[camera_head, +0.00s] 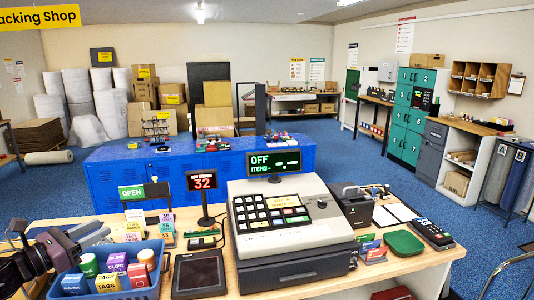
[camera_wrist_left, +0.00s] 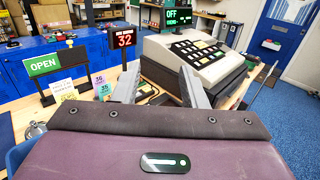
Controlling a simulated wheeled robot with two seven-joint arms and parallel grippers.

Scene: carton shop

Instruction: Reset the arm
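My left arm comes in at the lower left of the head view, over the left end of the counter (camera_head: 440,262). Its left gripper (camera_head: 98,234) is above and just behind the blue basket, with nothing seen between its fingers. In the left wrist view the two grey fingers of the gripper (camera_wrist_left: 158,72) stand wide apart, pointing toward the number display and the cash register. My right arm and gripper are not in view.
A blue basket (camera_head: 112,294) of small boxes and cans is close by the left gripper. An OPEN sign (camera_head: 131,192), a "32" display (camera_head: 202,180), a tablet (camera_head: 199,273) and a cash register (camera_head: 285,222) stand on the counter. A green tray (camera_head: 403,243) lies to the right.

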